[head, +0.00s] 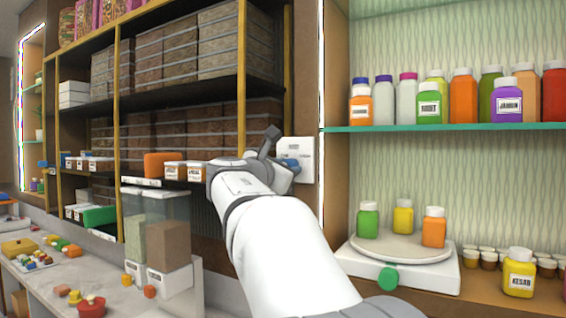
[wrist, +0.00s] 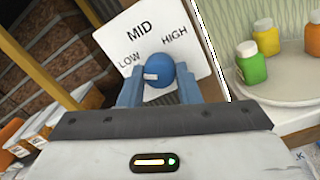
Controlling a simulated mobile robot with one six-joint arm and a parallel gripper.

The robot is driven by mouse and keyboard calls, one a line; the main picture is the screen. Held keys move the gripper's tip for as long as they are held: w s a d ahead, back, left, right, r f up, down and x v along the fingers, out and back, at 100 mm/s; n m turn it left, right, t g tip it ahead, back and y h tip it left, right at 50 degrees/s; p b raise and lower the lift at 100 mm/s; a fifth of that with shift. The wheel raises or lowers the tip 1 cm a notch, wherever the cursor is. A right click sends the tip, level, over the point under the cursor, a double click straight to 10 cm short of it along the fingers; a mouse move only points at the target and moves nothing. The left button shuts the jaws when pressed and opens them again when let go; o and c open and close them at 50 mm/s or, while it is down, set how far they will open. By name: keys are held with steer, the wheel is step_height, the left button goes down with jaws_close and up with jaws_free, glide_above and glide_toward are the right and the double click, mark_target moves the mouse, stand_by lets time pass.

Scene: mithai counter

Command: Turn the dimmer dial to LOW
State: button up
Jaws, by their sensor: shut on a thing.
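The dimmer dial (wrist: 160,68) is a round blue knob on a white plate (wrist: 118,38) marked LOW, MID and HIGH, seen tilted in the wrist view. A small white mark on the dial points left, on the LOW side, near or slightly below that word. My gripper (wrist: 160,82) has its blue fingers on either side of the dial and is shut on it. In the head view the plate (head: 294,146) is on the post right of the shelves, and my arm partly hides the dial.
Shelves with boxes (head: 220,45) stand left of the plate. To the right, a white scale (head: 405,268) with a green knob holds several small jars. Coloured bottles (head: 464,95) line the shelf above. A counter with sweets (head: 60,290) is at lower left.

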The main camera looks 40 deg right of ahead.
steer(key=shift+n, duration=0.5)
steer(key=o, duration=1)
steer(key=shift+a, duration=0.1)
steer(key=b+v, duration=0.2)
steer(key=v, duration=0.5)
steer(key=shift+s+a, duration=0.15)
steer(key=shift+a, duration=0.15)
